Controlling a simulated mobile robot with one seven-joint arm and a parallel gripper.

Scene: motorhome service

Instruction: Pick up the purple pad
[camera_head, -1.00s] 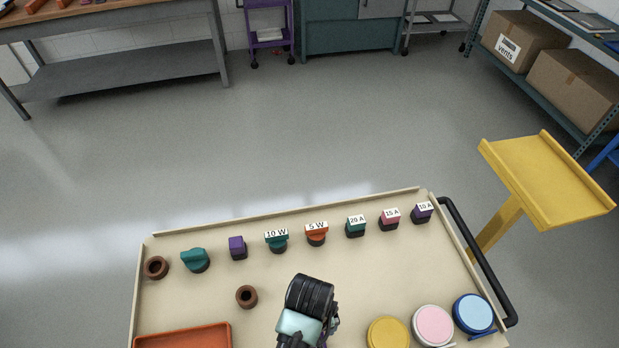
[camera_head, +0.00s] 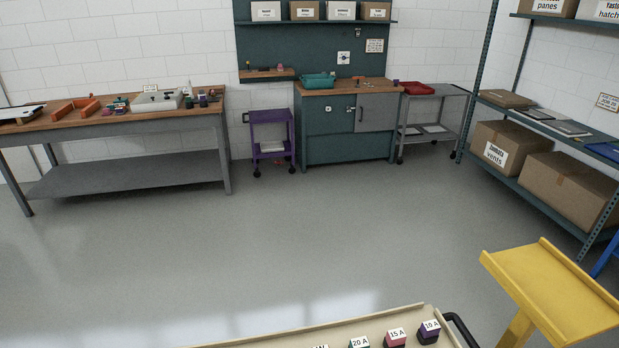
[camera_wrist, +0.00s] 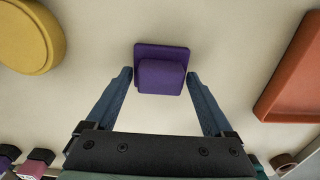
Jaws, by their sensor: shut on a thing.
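The purple pad (camera_wrist: 161,62) is a square purple plate with a smaller raised purple block on it, seen in the wrist view at top centre. My gripper (camera_wrist: 160,78) has its two blue-grey fingers on either side of the pad, shut on it. I cannot tell whether the pad touches the cream surface behind it. In the head view my gripper and this pad are out of frame. A different purple piece labelled 10 A (camera_head: 430,332) stands at the cream tabletop's far right corner.
In the wrist view a yellow disc (camera_wrist: 30,35) lies upper left, an orange tray (camera_wrist: 296,75) right and a brown ring (camera_wrist: 284,160) lower right. In the head view a yellow stand (camera_head: 552,290) rises right of the cream tabletop (camera_head: 300,333). Open grey floor lies beyond.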

